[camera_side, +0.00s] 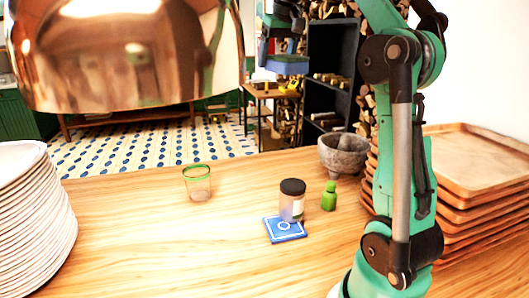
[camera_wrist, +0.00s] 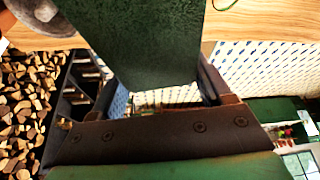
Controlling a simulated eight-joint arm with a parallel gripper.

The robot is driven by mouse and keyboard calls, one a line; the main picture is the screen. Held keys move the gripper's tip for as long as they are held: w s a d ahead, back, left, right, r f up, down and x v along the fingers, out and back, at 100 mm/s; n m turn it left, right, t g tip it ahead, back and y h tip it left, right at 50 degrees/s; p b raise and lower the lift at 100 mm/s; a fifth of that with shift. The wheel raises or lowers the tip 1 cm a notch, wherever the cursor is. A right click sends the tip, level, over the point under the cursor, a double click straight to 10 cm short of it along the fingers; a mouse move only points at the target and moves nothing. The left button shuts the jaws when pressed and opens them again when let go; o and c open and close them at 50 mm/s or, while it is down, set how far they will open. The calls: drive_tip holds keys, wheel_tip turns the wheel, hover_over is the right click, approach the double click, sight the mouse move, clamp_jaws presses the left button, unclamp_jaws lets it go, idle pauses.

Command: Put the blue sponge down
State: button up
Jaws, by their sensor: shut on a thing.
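My gripper (camera_side: 283,46) is high above the far edge of the wooden counter, at the upper middle of the side view. It is shut on the blue sponge (camera_side: 287,66), which hangs level in the air, well clear of the counter. In the wrist view a broad dark green face of the held sponge (camera_wrist: 150,45) fills the upper middle, between the fingers. It hides much of the scene behind it.
A copper lamp (camera_side: 125,60) hangs left.

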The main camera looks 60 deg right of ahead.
drive_tip(key=shift+s+a+r+m, duration=0.25)
drive_tip(key=shift+a+r+m, duration=0.1)
drive_tip(key=shift+r+m, duration=0.25)
drive_tip(key=w+d+f+m+h, duration=0.1)
drive_tip(key=w+f+m, duration=0.1)
drive_tip(key=w+f, duration=0.65)
drive_tip(key=n+y, duration=0.4)
drive_tip(key=n, duration=0.6)
hover_over(141, 239)
drive_tip(key=s, duration=0.1)
drive_tip(key=shift+t, duration=0.4)
drive_tip(key=f, duration=2.3)
drive_tip(key=shift+s+d+f, duration=0.2)
drive_tip(key=shift+d+f, duration=0.1)
drive_tip(key=shift+f, duration=0.1)
drive_tip(key=shift+w+a+f, duration=0.1)
drive_tip(key=shift+a+f, duration=0.2)
drive_tip(key=shift+f, duration=1.3)
drive_tip(key=shift+f, duration=0.1)
